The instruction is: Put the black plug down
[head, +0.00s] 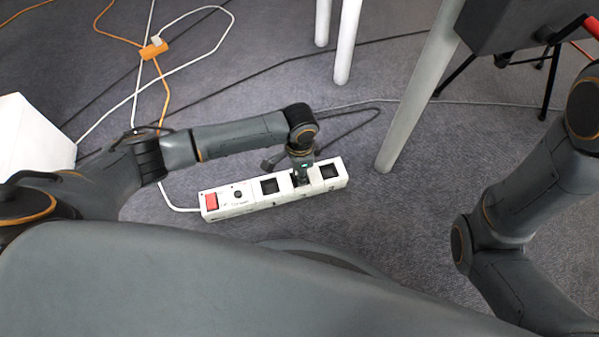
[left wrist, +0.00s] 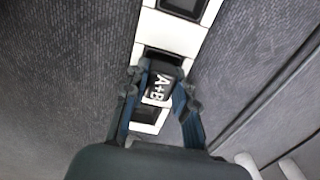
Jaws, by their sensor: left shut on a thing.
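The black plug (left wrist: 162,82), with a white "A+B" label, is between the two fingers of my left gripper (left wrist: 162,98) in the left wrist view. The gripper is shut on it. In the head view my left gripper (head: 301,178) points down over the white power strip (head: 254,204), near its right end. The strip also shows beneath the plug in the left wrist view (left wrist: 172,30). The plug is at or just above a socket; I cannot tell if it is seated. My right arm shows at the right, but its gripper is out of view.
The strip has a red switch (head: 211,201) at its left end and dark sockets (head: 269,186). White table legs (head: 415,95) stand behind it. Cables cross the grey carpet, with an orange connector (head: 152,49) far left. A white box (head: 30,140) stands at the left edge.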

